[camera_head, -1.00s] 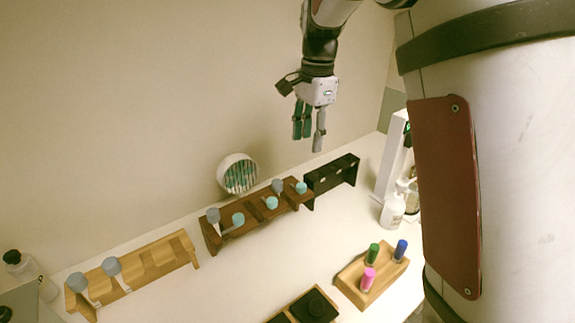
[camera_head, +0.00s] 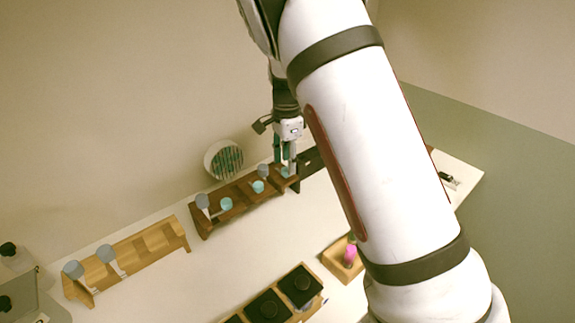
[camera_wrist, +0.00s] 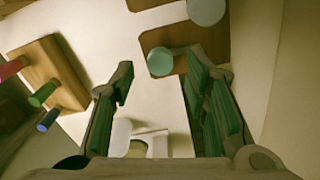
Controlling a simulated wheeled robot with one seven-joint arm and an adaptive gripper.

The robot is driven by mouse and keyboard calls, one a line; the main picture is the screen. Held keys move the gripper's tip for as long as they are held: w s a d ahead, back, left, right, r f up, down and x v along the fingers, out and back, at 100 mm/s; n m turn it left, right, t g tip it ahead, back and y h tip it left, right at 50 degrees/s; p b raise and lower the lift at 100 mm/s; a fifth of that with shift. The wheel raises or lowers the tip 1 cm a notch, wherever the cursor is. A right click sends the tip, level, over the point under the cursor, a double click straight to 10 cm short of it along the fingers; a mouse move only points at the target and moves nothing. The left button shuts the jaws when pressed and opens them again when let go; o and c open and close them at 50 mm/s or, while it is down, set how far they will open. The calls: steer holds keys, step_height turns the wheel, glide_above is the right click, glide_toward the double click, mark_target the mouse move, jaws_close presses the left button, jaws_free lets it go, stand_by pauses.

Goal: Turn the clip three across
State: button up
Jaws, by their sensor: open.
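A dark wooden rack (camera_head: 240,197) stands along the wall with several round-headed clips, some grey and some teal. A teal clip (camera_head: 226,204) and a grey clip (camera_head: 203,201) are at its left end; another teal clip (camera_head: 258,186) is near its middle and a grey one (camera_head: 262,170) behind it. My gripper (camera_head: 285,168) is open, pointing down over the rack's right end, close to a teal head (camera_head: 285,173) there. In the wrist view my gripper (camera_wrist: 160,95) has nothing between its fingers; a teal head (camera_wrist: 161,61) lies beyond them. Which clip is third is not clear.
A light wooden rack (camera_head: 150,248) with two grey heads stands at left. A round vent-like disc (camera_head: 224,160) is behind the dark rack. A tray with black pots (camera_head: 268,306) is in front. A peg block (camera_head: 340,262) is partly hidden by my arm. The table between is clear.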

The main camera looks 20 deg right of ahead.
steer(key=shift+f, duration=1.15)
jaws_close()
